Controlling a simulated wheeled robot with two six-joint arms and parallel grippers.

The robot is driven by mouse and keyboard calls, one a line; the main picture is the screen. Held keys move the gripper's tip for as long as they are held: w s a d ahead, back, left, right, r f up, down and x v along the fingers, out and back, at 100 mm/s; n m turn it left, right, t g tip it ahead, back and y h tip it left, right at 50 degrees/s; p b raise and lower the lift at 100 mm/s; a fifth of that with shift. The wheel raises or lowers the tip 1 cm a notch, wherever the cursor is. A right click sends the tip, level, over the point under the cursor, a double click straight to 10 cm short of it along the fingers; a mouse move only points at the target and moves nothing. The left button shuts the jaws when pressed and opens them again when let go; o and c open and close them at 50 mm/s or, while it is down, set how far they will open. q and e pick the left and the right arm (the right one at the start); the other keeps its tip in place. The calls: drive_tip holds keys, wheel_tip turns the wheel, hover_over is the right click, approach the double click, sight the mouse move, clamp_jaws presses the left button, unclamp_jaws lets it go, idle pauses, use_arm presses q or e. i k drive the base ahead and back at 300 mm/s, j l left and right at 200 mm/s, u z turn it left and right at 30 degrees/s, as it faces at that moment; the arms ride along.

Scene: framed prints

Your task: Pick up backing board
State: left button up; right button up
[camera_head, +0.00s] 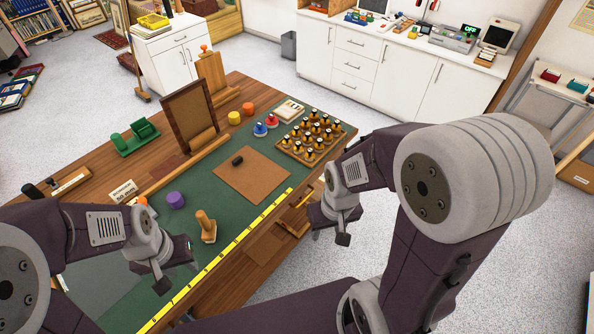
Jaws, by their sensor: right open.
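The backing board (238,179) is a flat brown sheet lying on the green mat (205,180) of the workbench. A small dark block (237,160) rests on it. My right gripper (329,236) is open and empty, to the right of the board by the bench's front edge. My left gripper (177,275) appears open and empty over the near left of the mat, away from the board. A dark brown frame (188,113) stands upright behind the board.
A wooden tray of several dark bottles (312,135) sits right of the board. A wooden-handled tool (206,227), a purple cylinder (176,200) and a yellow ruler (228,251) lie nearer. Red and blue pieces (265,125) stand behind. White cabinets (370,60) line the back.

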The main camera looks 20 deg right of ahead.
sight(254, 176)
drive_tip(key=i+l+u, duration=0.2)
drive_tip(key=u, duration=0.2)
drive_tip(key=i+l+u, duration=0.1)
drive_tip(key=u, duration=0.3)
drive_tip(key=i+l+u, duration=0.1)
drive_tip(key=l+u, duration=0.7)
drive_tip(key=i+j, duration=0.05)
drive_tip(key=j, duration=0.05)
